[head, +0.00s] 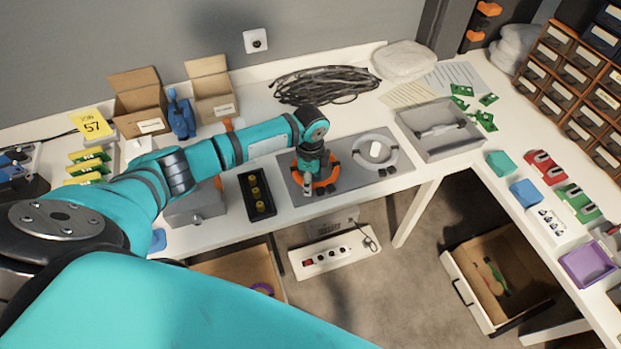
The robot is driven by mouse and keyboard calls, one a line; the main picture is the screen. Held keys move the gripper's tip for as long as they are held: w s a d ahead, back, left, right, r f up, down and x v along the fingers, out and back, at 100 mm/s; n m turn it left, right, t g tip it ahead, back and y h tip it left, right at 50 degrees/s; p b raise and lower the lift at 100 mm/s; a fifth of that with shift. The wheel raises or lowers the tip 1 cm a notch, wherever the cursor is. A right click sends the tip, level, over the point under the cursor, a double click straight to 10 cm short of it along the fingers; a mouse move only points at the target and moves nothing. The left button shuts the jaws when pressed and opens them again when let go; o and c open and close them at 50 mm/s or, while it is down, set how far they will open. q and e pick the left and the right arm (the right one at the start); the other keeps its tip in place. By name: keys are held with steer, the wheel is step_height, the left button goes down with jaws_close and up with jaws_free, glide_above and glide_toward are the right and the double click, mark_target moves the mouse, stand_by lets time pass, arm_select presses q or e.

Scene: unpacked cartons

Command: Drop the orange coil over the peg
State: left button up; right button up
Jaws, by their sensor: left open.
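The orange coil (328,182) lies at the left part of a grey board (348,184) on the bench. My left gripper (312,180) points down over the coil, is open, and hides part of it and what is inside it. I cannot tell whether the fingers touch the coil. No peg shows clearly; one under the gripper would be hidden. A light grey coil (391,157) lies on the right part of the board, with a small white piece (376,149) inside its ring. My right gripper is not in view.
A black tray with yellow round parts (257,193) stands left of the board, and a grey metal tray (470,137) right of it. Black cables (325,84) lie behind. Open cartons (139,100) stand at the back left. The bench's front edge is close to the board.

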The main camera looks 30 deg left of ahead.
arm_select(q)
step_height(320, 180, up, 12)
stand_by(0.6)
steer(key=shift+s, duration=0.1)
